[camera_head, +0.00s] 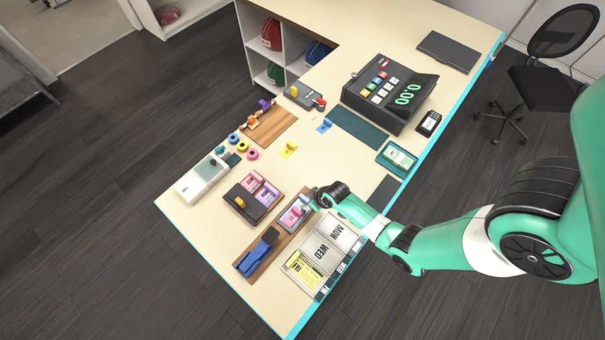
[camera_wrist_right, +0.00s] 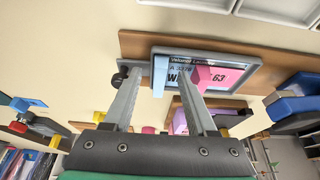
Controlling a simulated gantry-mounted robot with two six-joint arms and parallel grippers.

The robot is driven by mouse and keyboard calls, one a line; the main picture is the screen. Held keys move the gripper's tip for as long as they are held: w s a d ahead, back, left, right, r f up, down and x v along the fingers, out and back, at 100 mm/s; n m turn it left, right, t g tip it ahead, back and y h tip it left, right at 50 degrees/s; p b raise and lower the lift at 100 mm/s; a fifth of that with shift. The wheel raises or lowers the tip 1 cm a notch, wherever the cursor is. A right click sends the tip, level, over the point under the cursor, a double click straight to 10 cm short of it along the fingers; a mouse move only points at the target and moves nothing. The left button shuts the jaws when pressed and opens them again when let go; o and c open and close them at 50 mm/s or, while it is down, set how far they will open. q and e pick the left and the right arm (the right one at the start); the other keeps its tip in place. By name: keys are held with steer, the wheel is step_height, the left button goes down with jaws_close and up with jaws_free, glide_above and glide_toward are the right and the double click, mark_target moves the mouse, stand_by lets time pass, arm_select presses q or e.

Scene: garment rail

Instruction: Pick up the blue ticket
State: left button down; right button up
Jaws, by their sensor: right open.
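My right gripper (camera_head: 316,200) is open over the grey-framed tray (camera_head: 287,222) on a wooden board. In the right wrist view, its two fingers (camera_wrist_right: 160,82) are on either side of a light blue upright tab (camera_wrist_right: 160,66); I cannot tell whether they touch it. A pink ticket (camera_wrist_right: 220,76) is beside the tab in the same tray, which also shows printed text. Another blue ticket (camera_head: 324,126) lies on the counter near the dark green mat. It appears to show at the left of the wrist view (camera_wrist_right: 28,103). My left gripper is not in view.
A yellow ticket (camera_head: 288,150) lies on open counter. A dark holder (camera_head: 241,199) with pink and purple tickets stands left of my gripper. A blue stapler-like tool (camera_head: 258,252) and day-labelled trays (camera_head: 329,243) are close by. The cash register (camera_head: 389,91) stands farther back.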

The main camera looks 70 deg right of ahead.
steer(key=shift+c, duration=0.3)
jaws_close()
steer(key=shift+r, duration=0.15)
